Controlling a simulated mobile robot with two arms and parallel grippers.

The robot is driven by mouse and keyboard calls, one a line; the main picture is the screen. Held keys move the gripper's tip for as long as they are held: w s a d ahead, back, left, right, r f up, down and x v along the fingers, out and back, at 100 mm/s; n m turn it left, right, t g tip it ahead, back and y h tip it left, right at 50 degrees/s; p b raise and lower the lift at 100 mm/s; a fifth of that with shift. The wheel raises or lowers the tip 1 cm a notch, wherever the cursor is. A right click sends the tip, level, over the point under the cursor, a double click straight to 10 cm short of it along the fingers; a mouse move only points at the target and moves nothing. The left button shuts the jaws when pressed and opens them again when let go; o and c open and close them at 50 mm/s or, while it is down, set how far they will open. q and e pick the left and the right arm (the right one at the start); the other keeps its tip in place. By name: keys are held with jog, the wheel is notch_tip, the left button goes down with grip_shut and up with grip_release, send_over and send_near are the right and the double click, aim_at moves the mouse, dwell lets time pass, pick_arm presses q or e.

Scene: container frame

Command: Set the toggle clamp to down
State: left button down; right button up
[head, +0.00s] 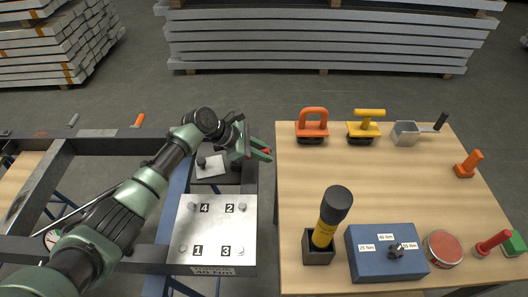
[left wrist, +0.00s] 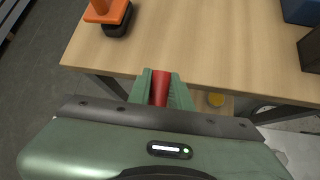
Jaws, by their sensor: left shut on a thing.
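My left gripper (head: 264,150) reaches over the dark steel frame, close to the table's left edge. Its green fingers are shut on a red handle (head: 267,152), which I take to be the toggle clamp's lever. In the left wrist view the red handle (left wrist: 160,92) stands between the two fingers of the left gripper (left wrist: 160,80). The clamp's body is mostly hidden behind the gripper and wrist, so its exact lever angle cannot be told. My right gripper is in neither view.
A plate (head: 217,228) with numbered bolts lies on the frame before the gripper. The wooden table (head: 375,195) at right holds orange and yellow handled tools, a flashlight-like tool (head: 334,210) in a holder, and a blue box (head: 385,262). Grey beams are stacked behind.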

pick_arm(q)
jog(key=shift+r, duration=0.1)
dwell(0.4)
jog(key=shift+a+r+h, duration=0.2)
jog(key=shift+r+h, duration=0.25)
jog(key=shift+h, duration=0.25)
jog(key=shift+a+r+h, duration=0.3)
jog(key=shift+r+h, duration=0.1)
jog(key=shift+h, duration=0.3)
jog(key=shift+a+r+n+t+h+b, duration=0.2)
jog(key=shift+a+r+h+b, duration=0.45)
jog(key=shift+h, duration=0.35)
jog(key=shift+a+r+n+t+h+b, duration=0.1)
jog(key=shift+a+r+n+h+b, duration=0.1)
jog(key=shift+a+r+h+b, duration=0.65)
jog(key=shift+d+f+h, duration=0.1)
jog(key=shift+d+h, duration=0.15)
jog(key=c, duration=1.3)
grip_release()
jog(key=shift+a, duration=0.1)
